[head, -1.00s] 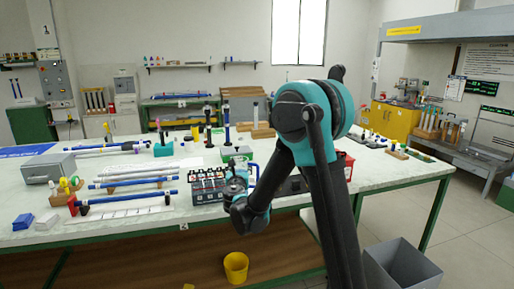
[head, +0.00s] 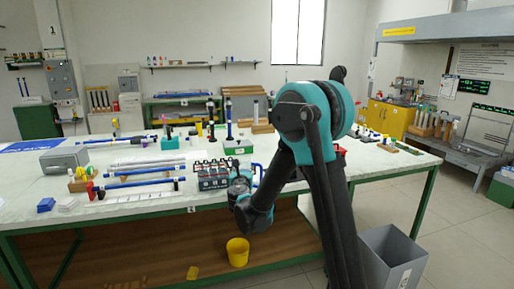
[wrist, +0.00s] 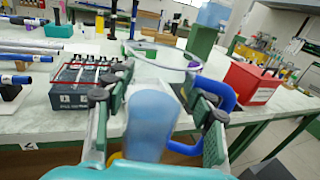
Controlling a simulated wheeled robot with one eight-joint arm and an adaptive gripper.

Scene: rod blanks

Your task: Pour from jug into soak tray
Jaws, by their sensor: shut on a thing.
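The jug (wrist: 150,125) is a clear vessel with a wide round rim, a blue handle (wrist: 222,95) and blue-tinted contents. In the wrist view it stands between the two fingers of my gripper (wrist: 158,112), which is shut on it. In the head view my wrist hides most of the jug; part of its blue handle (head: 258,171) shows at the bench's front edge. I cannot tell for sure which container is the soak tray.
A red box (wrist: 252,82) is at right. Rods and a grey box (head: 65,158) lie left on the bench (head: 120,215). A yellow bucket (head: 238,252) is below.

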